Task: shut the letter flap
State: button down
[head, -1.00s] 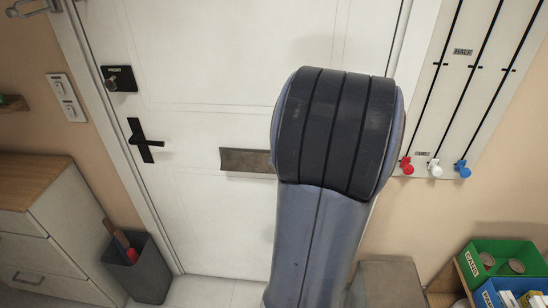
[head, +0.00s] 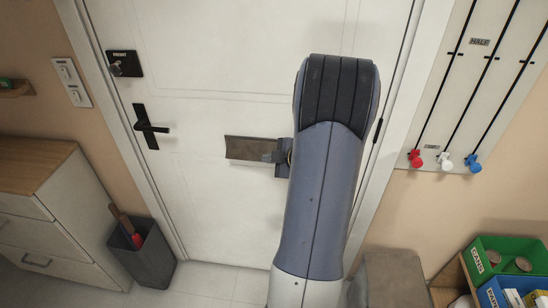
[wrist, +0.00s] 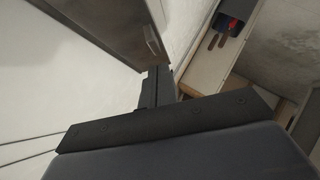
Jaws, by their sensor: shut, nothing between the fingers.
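The letter flap (head: 250,148) is a brown-grey metal plate on the white door, at mid height. In the wrist view the flap (wrist: 128,28) looks tilted out from the door's face. My gripper (head: 269,157) is at the flap's right end in the head view, its fingers shut and empty. In the wrist view my gripper (wrist: 157,85) is just below the flap's near corner; I cannot tell if they touch. My arm hides the door to the right of the flap.
A black door handle (head: 150,127) and a lock (head: 123,64) are left of the flap. A dark bin (head: 141,255) and a drawer cabinet (head: 50,220) stand at left. A slider panel (head: 480,75) is right of the door. Green (head: 495,255) and blue boxes sit lower right.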

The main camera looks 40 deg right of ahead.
aim_at(267, 152)
jog(key=shift+w+d+f, duration=0.3)
jog(key=shift+d+f, duration=0.05)
jog(key=shift+f, duration=0.2)
jog(key=shift+f, duration=0.1)
notch_tip(267, 152, down, 6)
jog(key=w+d+n+t+h+b, duration=0.1)
jog(key=n+t+b, duration=0.4)
jog(key=b, duration=2.5)
jog(key=shift+w+d+f+t+h, duration=0.15)
jog(key=shift+w+d+t+h, duration=0.3)
jog(key=shift+t+h, duration=0.2)
jog(key=shift+d+n+h+b, duration=0.15)
jog(key=shift+n+h+b, duration=0.15)
jog(key=shift+b, duration=0.45)
